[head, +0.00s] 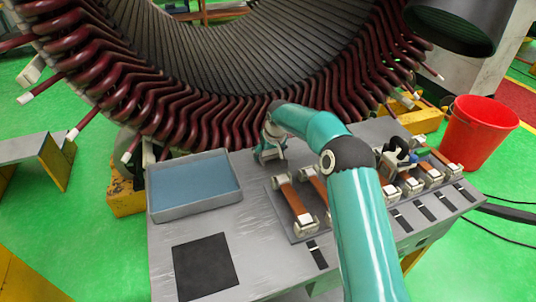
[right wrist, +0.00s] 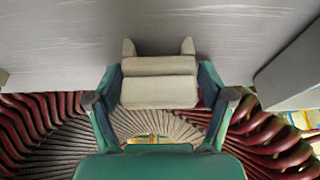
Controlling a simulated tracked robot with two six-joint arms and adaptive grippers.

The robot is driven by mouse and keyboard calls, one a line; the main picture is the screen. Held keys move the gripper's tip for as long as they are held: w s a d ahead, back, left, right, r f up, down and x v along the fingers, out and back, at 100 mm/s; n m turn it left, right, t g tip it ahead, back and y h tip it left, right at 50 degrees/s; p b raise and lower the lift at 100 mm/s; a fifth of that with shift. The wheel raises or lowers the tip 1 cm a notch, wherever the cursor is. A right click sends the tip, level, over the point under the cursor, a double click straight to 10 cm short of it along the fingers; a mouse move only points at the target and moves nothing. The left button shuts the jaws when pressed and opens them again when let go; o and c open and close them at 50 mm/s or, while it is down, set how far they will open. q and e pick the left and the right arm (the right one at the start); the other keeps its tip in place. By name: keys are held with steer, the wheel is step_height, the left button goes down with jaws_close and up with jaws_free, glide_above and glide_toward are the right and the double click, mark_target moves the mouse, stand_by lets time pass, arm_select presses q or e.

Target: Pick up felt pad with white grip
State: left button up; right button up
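The rack (head: 277,213) on the grey workbench holds several brown strips with whitish end blocks. One strip (head: 294,200) shows clearly at its left end. I cannot tell which piece is the felt pad with white grip. My right gripper (head: 266,158) is behind and left of the rack, low at the bench's far side near the stator. In the right wrist view my right gripper (right wrist: 158,47) has two pale tips apart, with a pale block across between its teal links. I cannot tell whether that block is held or part of the gripper. My left gripper is not in view.
A grey tray (head: 194,210) with a blue inside stands on the left of the bench, with a black square mat (head: 205,266) in front. The large stator (head: 180,120) closes off the back. A red bucket (head: 478,135) stands at the right. My right arm hides part of the rack.

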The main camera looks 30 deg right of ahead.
steer(key=c, duration=0.8)
steer(key=shift+r, duration=0.1)
